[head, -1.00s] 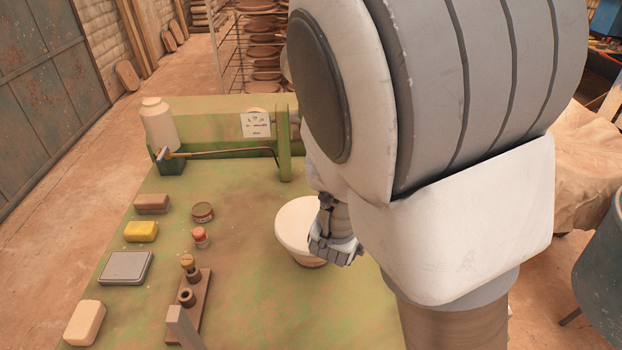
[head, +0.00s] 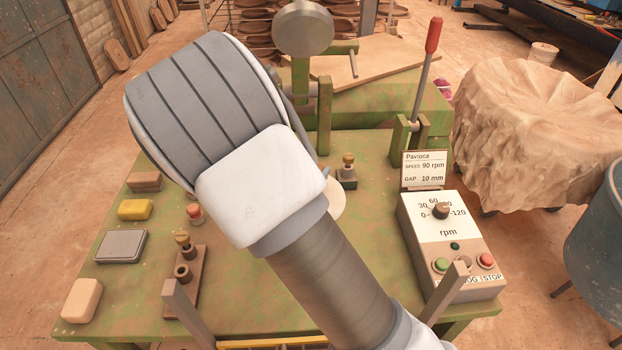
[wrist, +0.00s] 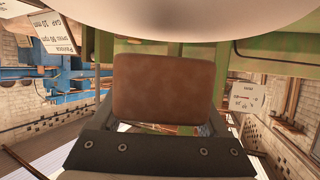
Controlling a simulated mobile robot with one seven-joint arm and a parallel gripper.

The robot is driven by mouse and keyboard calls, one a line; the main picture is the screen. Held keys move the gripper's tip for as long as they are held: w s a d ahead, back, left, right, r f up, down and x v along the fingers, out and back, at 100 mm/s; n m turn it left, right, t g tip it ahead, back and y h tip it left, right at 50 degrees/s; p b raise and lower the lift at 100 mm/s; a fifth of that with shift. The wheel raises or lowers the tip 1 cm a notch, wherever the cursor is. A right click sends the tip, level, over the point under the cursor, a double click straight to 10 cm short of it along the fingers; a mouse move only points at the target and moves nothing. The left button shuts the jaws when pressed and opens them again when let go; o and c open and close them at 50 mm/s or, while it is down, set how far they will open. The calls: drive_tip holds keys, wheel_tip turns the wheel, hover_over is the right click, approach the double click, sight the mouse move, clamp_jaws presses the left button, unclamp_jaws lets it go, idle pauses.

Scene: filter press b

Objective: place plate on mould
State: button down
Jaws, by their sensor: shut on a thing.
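My gripper (wrist: 160,128) shows in the wrist view as a dark crosspiece with screws and is shut. A brown, round-cornered slab (wrist: 163,86), probably the plate, is in front of the crosspiece at the jaws; its contact with the fingertips is not clear. A pale, round piece that looks like the mould fills the top of the inverted wrist view (wrist: 180,14), beside the slab with no clear contact. In the head view only its right edge (head: 338,199) shows past my arm. My arm hides the jaws and the slab there.
A control box (head: 452,245) and an upright lever (head: 427,65) stand at the right. A small knobbed fixture (head: 347,172) stands behind the pale piece. A peg block (head: 185,278), yellow sponge (head: 135,209) and grey square (head: 121,246) are at the left.

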drive_tip(key=shift+f, duration=1.5)
drive_tip(key=shift+f+b, duration=0.15)
drive_tip(key=shift+b, duration=0.15)
unclamp_jaws()
